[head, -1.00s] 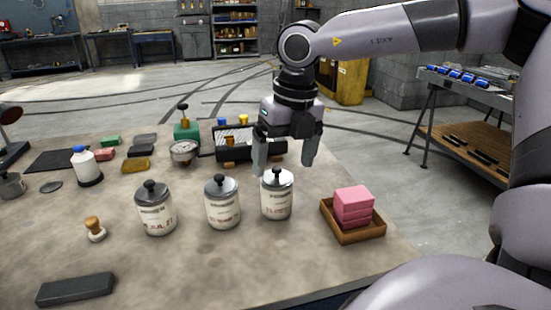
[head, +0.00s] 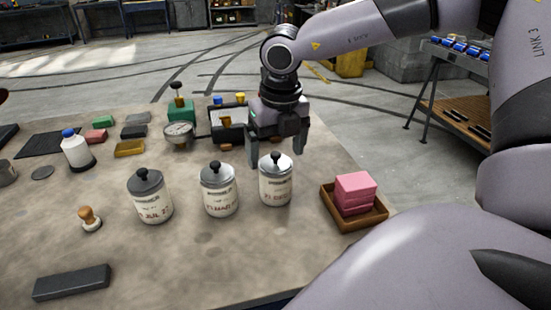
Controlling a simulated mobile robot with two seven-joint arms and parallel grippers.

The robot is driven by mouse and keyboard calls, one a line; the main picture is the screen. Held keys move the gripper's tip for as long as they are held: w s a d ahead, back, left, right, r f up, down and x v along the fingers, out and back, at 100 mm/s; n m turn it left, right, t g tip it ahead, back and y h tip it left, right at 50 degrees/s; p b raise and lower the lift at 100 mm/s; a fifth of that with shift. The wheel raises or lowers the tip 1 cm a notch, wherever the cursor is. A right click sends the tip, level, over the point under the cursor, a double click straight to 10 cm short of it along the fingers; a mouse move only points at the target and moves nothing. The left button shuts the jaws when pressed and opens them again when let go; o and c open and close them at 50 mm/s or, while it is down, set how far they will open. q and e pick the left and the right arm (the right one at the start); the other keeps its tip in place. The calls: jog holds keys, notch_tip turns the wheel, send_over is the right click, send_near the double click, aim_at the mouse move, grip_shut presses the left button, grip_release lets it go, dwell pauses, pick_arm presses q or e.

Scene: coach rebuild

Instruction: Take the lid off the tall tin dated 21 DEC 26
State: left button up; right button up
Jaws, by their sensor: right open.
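Three lidded cream tins stand upright in a row on the bench. The right tin (head: 275,188) has a bright metal lid (head: 276,165) with a black knob; its label seems to read DEC, but the full date is too small to be sure. The middle tin (head: 220,197) seems to read MAR and the left tin (head: 152,205) JUL; both lids are on. My right gripper (head: 276,157) is open and empty, pointing down, with its fingers to either side of the right tin's lid in the picture. I cannot tell whether it touches. My left gripper is out of view.
A wooden tray (head: 343,221) with pink blocks (head: 355,190) stands right of the right tin. A stamp (head: 90,218) and a dark bar (head: 72,283) lie at left front. The front middle is clear.

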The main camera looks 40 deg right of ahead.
jog(key=shift+f, duration=0.45)
jog(key=c, duration=1.1)
